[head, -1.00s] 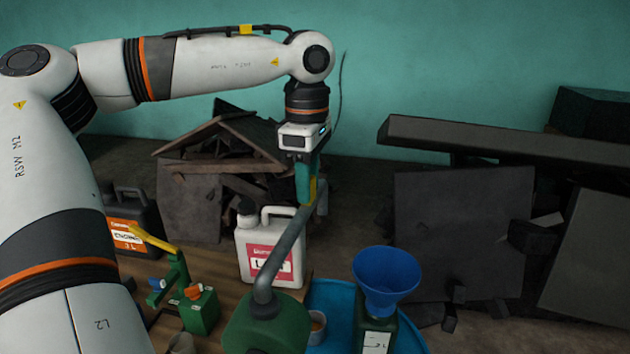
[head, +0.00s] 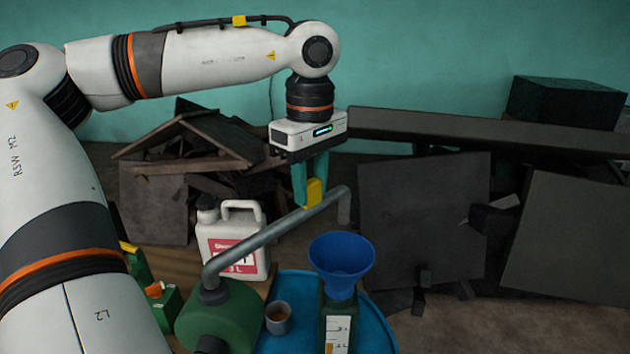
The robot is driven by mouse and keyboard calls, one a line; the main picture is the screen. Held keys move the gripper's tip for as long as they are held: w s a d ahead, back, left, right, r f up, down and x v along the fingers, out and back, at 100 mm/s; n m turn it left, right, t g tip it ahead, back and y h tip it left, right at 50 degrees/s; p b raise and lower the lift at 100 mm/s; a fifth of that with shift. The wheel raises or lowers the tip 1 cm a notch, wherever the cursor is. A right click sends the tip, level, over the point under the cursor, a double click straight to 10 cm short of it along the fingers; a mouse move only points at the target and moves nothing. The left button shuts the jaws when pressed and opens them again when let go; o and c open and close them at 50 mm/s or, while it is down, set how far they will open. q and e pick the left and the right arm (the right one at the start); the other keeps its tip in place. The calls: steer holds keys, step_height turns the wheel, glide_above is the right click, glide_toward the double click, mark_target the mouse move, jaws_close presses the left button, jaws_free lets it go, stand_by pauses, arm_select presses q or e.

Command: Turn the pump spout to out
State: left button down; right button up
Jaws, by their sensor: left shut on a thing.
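The pump spout (head: 262,240) is a grey bent pipe rising from the green pump body (head: 222,318). The fingers hide part of the grip. My right gripper is not in view.
A blue funnel (head: 341,262) stands in a green container on a blue round tray (head: 383,325). A small cup (head: 278,316) is beside the pump. A white jug (head: 232,240) stands behind the spout. Dark slabs and rubble lie behind.

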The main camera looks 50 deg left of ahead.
arm_select(q)
steer(key=shift+r, duration=0.1)
stand_by(0.3)
steer(key=c, duration=1.2)
jaws_free()
steer(key=shift+d, duration=0.1)
steer(key=shift+o, duration=0.9)
steer(key=shift+d, duration=0.2)
steer(key=shift+w+a+r, duration=0.1)
steer(key=shift+a+r, duration=0.05)
step_height(320, 180, up, 12)
steer(key=b, duration=0.2)
